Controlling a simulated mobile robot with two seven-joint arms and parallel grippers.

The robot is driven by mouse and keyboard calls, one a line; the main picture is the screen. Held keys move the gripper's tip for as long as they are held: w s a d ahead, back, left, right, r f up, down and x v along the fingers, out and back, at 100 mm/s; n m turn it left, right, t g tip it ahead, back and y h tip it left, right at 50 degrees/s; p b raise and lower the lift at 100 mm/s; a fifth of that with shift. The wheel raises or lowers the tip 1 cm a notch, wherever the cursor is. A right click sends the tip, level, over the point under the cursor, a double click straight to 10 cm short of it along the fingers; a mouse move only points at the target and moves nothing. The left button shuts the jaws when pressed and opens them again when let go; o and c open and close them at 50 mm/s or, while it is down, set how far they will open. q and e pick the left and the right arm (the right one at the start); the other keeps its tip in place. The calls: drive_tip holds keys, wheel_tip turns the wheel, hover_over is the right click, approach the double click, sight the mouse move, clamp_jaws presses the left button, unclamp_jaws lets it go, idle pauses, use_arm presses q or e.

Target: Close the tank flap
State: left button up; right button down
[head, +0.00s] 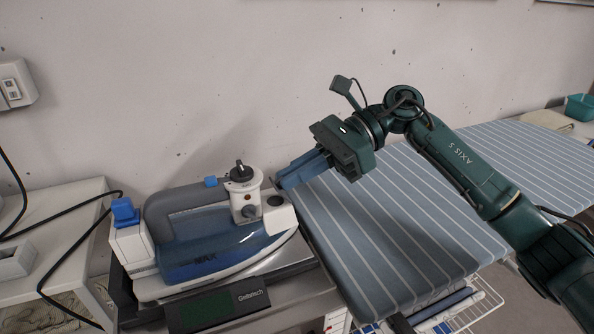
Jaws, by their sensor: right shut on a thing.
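A steam iron (215,235) with a blue see-through water tank and a grey handle rests on its stand, nose to the right. The dark round filler opening (275,201) at its nose shows uncovered. My right gripper (283,181) comes in from the right with its blue fingers low at the nose, just behind and beside this opening. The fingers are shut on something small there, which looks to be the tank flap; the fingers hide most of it. My left gripper is out of view.
A striped ironing board (400,225) stretches to the right under my right arm. A white knob housing (245,195) stands on the iron beside the fingers. A white cabinet (40,275) with black cables is at left. The wall is close behind.

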sight(273, 183)
drive_tip(key=shift+r, duration=0.1)
drive_tip(key=shift+s+a+r+t+h, duration=0.1)
drive_tip(key=shift+a+t+h, duration=0.15)
drive_tip(key=shift+h, duration=0.35)
drive_tip(key=shift+a+r+t+h, duration=0.1)
drive_tip(key=shift+a+t+h, duration=0.1)
drive_tip(key=shift+h, duration=0.4)
drive_tip(key=shift+s+a+t+h, duration=0.2)
drive_tip(key=shift+a+t+h, duration=0.25)
drive_tip(key=shift+h, duration=0.75)
drive_tip(key=h, duration=0.1)
drive_tip(key=a+h+p, duration=0.1)
drive_tip(key=h, duration=0.1)
drive_tip(key=shift+s+a+f+t, duration=0.1)
drive_tip(key=shift+s+a+t, duration=0.05)
drive_tip(key=shift+t, duration=0.25)
drive_tip(key=shift+s+a+f+t+h, duration=0.1)
drive_tip(key=shift+a+f+t+h, duration=0.1)
drive_tip(key=shift+h, duration=0.5)
drive_tip(key=shift+s+a+f+t+h, duration=0.1)
drive_tip(key=shift+a+t+h, duration=0.1)
drive_tip(key=shift+h, duration=0.5)
drive_tip(key=shift+f, duration=0.1)
drive_tip(key=c, duration=1.6)
unclamp_jaws()
